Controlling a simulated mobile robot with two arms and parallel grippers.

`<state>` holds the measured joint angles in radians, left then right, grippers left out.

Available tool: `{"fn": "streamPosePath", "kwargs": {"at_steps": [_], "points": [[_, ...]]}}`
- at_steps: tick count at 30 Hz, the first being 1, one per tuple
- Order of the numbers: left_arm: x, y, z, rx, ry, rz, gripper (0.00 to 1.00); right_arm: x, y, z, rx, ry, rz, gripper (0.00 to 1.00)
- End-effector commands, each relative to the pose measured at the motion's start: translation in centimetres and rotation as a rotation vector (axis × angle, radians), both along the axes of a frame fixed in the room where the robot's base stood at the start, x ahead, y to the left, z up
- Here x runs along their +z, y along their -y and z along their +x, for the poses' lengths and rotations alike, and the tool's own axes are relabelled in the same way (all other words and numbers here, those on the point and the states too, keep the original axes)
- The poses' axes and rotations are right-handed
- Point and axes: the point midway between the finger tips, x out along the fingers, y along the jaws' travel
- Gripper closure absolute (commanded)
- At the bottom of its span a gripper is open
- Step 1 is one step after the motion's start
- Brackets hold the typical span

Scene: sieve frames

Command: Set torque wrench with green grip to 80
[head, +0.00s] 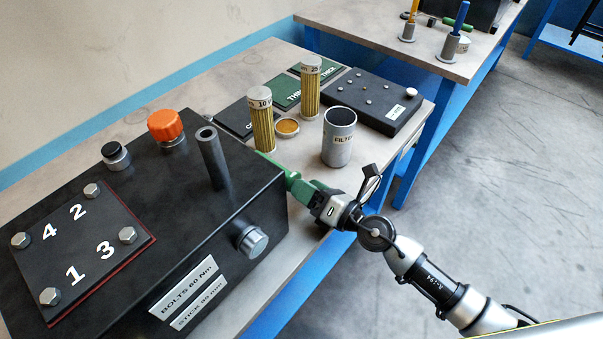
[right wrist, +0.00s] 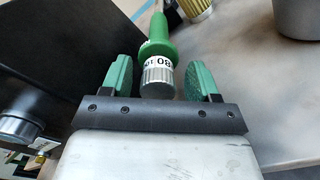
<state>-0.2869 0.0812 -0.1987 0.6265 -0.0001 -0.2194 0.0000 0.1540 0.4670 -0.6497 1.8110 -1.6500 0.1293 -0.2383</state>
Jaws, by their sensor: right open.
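The torque wrench with the green grip (right wrist: 157,48) lies on the bench in the right wrist view. In the head view my right gripper (head: 300,188) is beside the black box, and the wrench there is mostly hidden behind box and fingers. My left gripper is not in view.
A black box (head: 235,205) with numbered bolts, an orange knob (head: 165,126) and an upright tube (head: 211,158) stands left of the gripper. A grey filter cup (head: 339,138), two mesh cylinders (head: 263,125) (head: 311,88) and a black panel (head: 370,100) stand behind.

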Motion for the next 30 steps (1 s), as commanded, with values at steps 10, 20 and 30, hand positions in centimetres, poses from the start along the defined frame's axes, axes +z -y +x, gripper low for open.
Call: {"fn": "streamPosePath", "kwargs": {"at_steps": [10, 20, 30], "points": [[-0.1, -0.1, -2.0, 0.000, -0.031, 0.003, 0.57, 0.0, -0.1, -0.1, -0.001, 0.000, 0.001, 0.44], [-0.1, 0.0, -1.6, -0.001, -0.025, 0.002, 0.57, 0.0, -0.1, -0.1, -0.001, 0.000, 0.000, 0.89], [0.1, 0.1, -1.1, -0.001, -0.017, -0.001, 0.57, 0.0, -0.1, -0.1, -0.003, 0.049, -0.048, 0.89]]}}
